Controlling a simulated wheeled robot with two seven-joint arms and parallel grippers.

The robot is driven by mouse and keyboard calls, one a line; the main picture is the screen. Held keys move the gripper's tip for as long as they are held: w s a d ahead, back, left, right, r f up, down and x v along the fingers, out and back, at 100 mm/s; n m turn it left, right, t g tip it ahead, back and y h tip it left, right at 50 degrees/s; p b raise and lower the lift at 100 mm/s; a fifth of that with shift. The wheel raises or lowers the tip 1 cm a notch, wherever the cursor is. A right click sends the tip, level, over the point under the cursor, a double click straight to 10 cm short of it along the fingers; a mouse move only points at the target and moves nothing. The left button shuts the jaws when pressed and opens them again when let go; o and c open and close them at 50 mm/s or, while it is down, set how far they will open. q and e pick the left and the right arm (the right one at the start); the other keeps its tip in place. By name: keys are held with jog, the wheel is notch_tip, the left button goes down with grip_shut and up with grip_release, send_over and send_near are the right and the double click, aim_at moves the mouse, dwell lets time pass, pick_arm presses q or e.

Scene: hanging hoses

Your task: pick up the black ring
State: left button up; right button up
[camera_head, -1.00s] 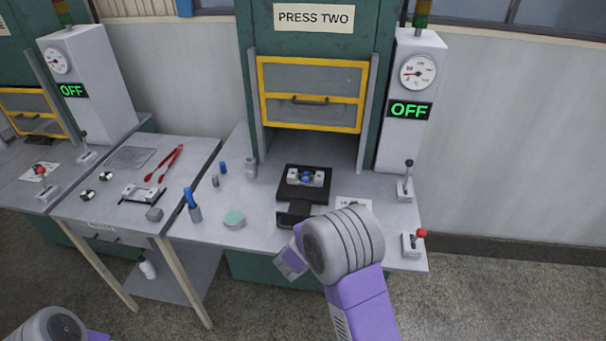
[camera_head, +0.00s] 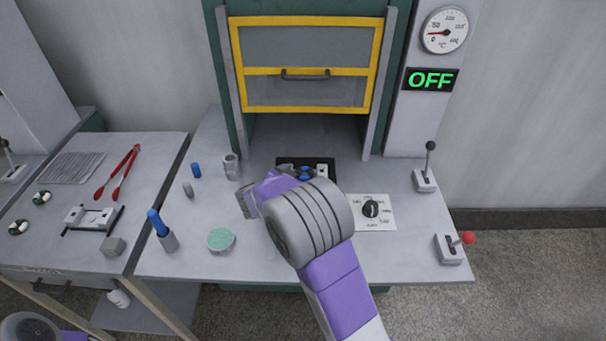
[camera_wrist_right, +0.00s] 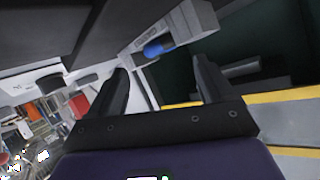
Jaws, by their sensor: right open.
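I cannot make out a black ring for certain in either view. Two small round black-and-white pieces, a rear one (camera_head: 41,197) and a front one (camera_head: 18,228), lie on the left table. My right gripper (camera_head: 247,201) is over the press table, left of the black plate (camera_head: 293,162), which my arm partly hides. In the right wrist view my right gripper (camera_wrist_right: 162,82) is open with nothing between its fingers. Beyond them is a grey fixture with a blue piece (camera_wrist_right: 157,49). Only part of my left arm shows at the lower left; its gripper is out of view.
A yellow-framed press guard (camera_head: 306,72) is raised behind. A dial plate (camera_head: 371,211) and two levers (camera_head: 425,180) (camera_head: 450,248) stand right.

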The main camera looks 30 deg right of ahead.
aim_at(305, 175)
jog(key=b+x, duration=0.1)
jog(key=x, duration=0.2)
jog(key=shift+w+d+f, duration=0.2)
jog(key=shift+w+f, duration=0.05)
jog(key=shift+w+d+f+b, duration=0.1)
jog(key=shift+d+f+b, duration=0.1)
jog(key=shift+b, duration=0.1)
jog(key=shift+o, duration=0.7)
jog(key=c, duration=0.9)
jog(key=shift+f, duration=0.1)
jog(key=c, duration=0.4)
notch_tip(305, 175, up, 9)
jog(key=p, duration=0.4)
jog(key=shift+w+d+r+p, duration=0.1)
jog(key=shift+r+p, duration=0.15)
jog(key=shift+p, duration=0.05)
grip_shut()
jog(key=shift+r, duration=0.45)
jog(key=shift+c, duration=1.7)
grip_release()
